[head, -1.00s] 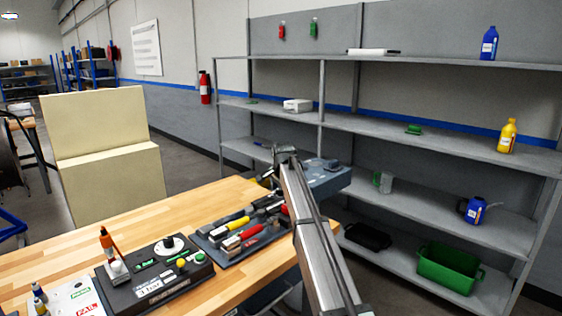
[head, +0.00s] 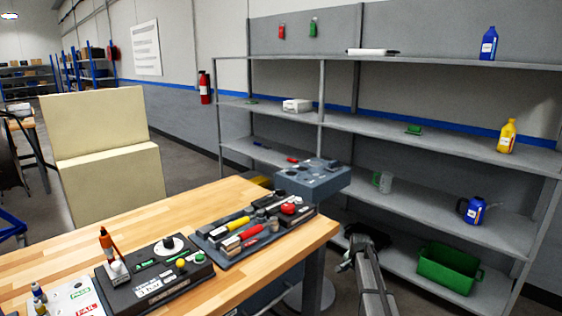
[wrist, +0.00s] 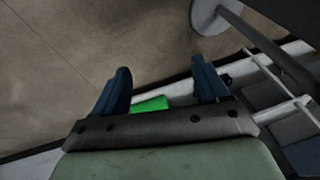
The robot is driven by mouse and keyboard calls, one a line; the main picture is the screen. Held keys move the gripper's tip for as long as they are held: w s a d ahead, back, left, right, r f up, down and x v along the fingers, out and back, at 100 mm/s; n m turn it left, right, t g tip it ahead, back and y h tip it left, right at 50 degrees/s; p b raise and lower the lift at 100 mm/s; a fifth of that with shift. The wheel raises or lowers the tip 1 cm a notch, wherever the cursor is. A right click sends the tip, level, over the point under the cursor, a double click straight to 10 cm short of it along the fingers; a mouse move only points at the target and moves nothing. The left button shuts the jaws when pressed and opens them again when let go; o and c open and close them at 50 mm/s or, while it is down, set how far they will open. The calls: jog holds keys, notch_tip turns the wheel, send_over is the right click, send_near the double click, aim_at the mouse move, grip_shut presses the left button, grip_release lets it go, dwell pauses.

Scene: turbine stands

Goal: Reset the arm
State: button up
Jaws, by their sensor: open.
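My gripper (wrist: 159,82) is open in the wrist view, its two blue fingers apart with nothing between them. In the head view my arm reaches in from the bottom right, and my gripper (head: 368,238) is low, right of the wooden workbench (head: 110,232) and in front of the lower shelves. Its fingers are too small to make out in that view.
A grey shelf unit (head: 440,135) stands behind my gripper. A green bin (head: 448,270) sits on its bottom shelf, right of my gripper. A tool tray (head: 240,262) and a black control box (head: 155,285) lie on the workbench. A grey-blue block (head: 312,180) stands behind the bench.

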jog(key=s+a+f+n+g, duration=0.2)
jog(key=s+a+f+g, duration=0.15)
jog(key=s+f, duration=1)
jog(key=s+a+f+n+g, duration=0.2)
jog(key=s+a+f+n, duration=0.15)
jog(key=s+f, duration=1)
jog(key=s+a+f+n+g, duration=0.1)
jog(key=s+a+n+g, duration=0.1)
jog(key=s, duration=1.6)
jog(key=s+a+f+n+g, duration=0.2)
jog(key=s+g, duration=0.1)
jog(key=s, duration=1.6)
jog(key=shift+a+y, duration=0.35)
jog(key=shift+y, duration=0.05)
jog(key=shift+n, duration=0.25)
grip_shut()
jog(key=shift+w+f, duration=0.1)
